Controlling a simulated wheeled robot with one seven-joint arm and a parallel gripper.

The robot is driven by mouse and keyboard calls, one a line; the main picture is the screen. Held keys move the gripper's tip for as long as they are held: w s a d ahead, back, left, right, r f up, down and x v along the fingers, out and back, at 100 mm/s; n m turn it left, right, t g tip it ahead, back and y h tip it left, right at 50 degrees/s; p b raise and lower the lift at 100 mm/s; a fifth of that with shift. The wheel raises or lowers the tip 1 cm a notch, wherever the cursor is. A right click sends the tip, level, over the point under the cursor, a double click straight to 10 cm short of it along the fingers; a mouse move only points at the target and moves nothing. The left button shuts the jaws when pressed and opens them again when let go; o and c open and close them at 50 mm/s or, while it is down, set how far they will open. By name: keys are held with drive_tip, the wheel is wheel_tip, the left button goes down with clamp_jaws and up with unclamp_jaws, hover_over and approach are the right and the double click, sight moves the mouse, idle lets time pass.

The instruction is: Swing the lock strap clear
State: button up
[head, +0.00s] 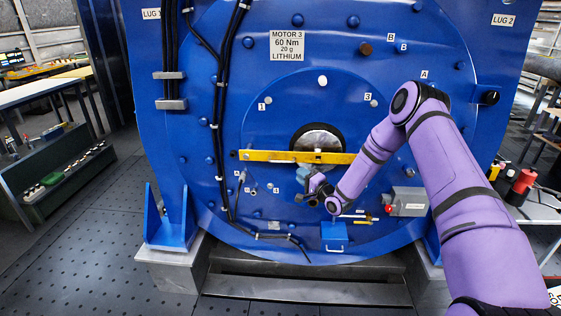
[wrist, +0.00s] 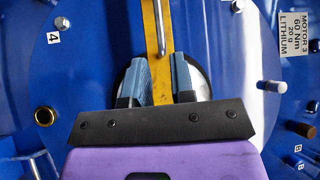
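The lock strap (head: 265,156) is a yellow bar lying level across the blue motor face, in front of the dark-rimmed round hub (head: 318,138). A thin silver rod shows along it, and its right end is near my arm. In the wrist view the strap (wrist: 148,22) runs upright, with the silver rod (wrist: 158,30) in front of it. My gripper (head: 303,175) is just below the strap in the head view. In the wrist view my gripper (wrist: 159,62) has its two blue fingers apart, one on each side of the strap line. I cannot tell whether they touch it.
Black cables (head: 222,110) run down the motor face left of the strap. A grey box (head: 408,201) and a small blue box (head: 335,237) sit low right. Pegs stick out around the hub, including a silver one (wrist: 271,86). A workbench (head: 35,92) stands left.

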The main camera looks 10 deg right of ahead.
sight(283, 161)
drive_tip(key=x, duration=1)
drive_tip(key=shift+w+a, duration=0.15)
drive_tip(key=shift+w, duration=0.25)
clamp_jaws()
